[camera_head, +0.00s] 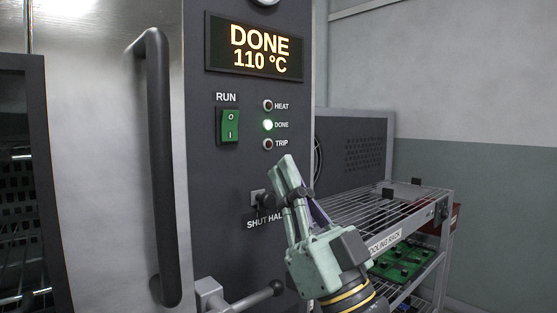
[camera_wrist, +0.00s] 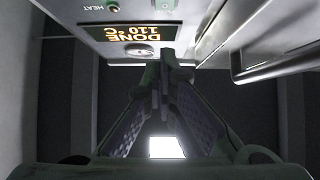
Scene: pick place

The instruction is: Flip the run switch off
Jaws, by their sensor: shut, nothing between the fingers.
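The run switch (camera_head: 229,125) is a green rocker in a dark frame under the label RUN, with O at its top and I at its bottom. I cannot tell surely which half is pressed in. My gripper (camera_head: 287,168) is shut and empty, its pale green fingers pointing up, to the lower right of the switch and apart from it in the picture. In the wrist view my gripper (camera_wrist: 163,78) has its fingertips together, and the panel appears upside down at the top. The switch is not clear there.
The display (camera_head: 254,48) reads DONE 110 °C; it also shows in the wrist view (camera_wrist: 145,32). A long door handle (camera_head: 160,170) stands left. A lever (camera_head: 250,297) sticks out below. A wire cooling rack (camera_head: 385,215) stands right.

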